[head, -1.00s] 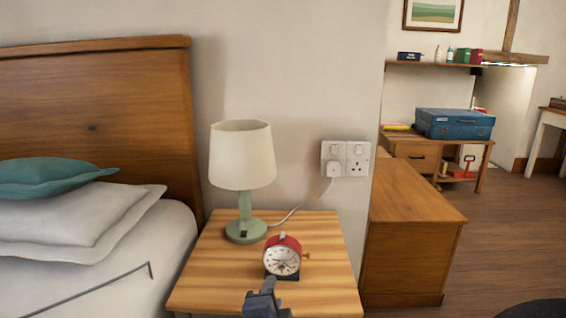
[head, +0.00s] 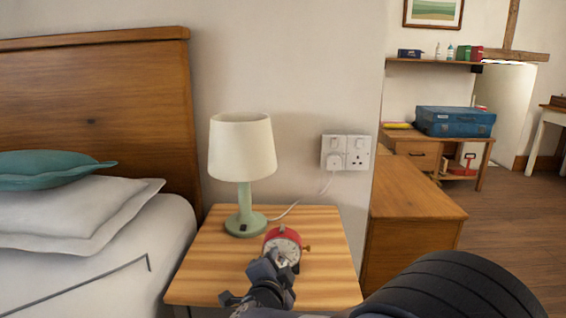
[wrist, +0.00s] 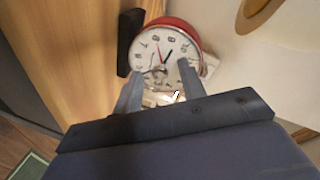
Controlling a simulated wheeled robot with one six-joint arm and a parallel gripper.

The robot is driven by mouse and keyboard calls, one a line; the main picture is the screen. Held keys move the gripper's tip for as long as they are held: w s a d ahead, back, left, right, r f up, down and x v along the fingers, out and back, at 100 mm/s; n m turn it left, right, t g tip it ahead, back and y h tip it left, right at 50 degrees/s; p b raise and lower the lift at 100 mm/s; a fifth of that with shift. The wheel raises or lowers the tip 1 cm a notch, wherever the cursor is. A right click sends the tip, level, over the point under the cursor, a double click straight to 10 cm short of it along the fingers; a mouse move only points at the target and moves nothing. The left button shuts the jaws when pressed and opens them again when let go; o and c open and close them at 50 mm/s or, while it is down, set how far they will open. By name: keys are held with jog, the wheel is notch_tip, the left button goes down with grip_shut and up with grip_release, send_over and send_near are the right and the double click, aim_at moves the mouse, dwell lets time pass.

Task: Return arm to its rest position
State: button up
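A red alarm clock (head: 283,238) with a white dial stands upright on the wooden bedside table (head: 205,282), and its lower part is hidden behind my gripper (head: 272,268). In the wrist view the clock (wrist: 166,55) is just beyond my gripper (wrist: 160,88). The two fingers are spread apart in front of the dial, with nothing visibly held between them. Whether a fingertip touches the clock, I cannot tell.
A green lamp (head: 245,222) with a cream shade stands behind the clock, its cord running to a wall socket (head: 346,153). The bed with pillows (head: 75,212) is on the left. A wooden cabinet (head: 415,215) is to the right. Open floor lies further right.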

jog(key=n, duration=0.2)
jog(key=n+h, duration=0.1)
jog(key=n, duration=0.2)
jog(key=shift+a+f+t+h+p, duration=0.15)
jog(key=shift+t+h+p, duration=0.15)
jog(key=shift+p, duration=0.05)
jog(key=n+t, duration=0.1)
jog(key=n, duration=0.4)
jog(key=shift+f+h+b, duration=0.2)
jog(key=shift+h+b, duration=0.1)
jog(key=p+v, duration=0.1)
jog(key=v, duration=0.3)
jog(key=shift+r, duration=0.2)
jog(key=shift+s+a+f+p, duration=0.15)
jog(key=shift+s+p, duration=0.2)
jog(key=shift+s, duration=0.2)
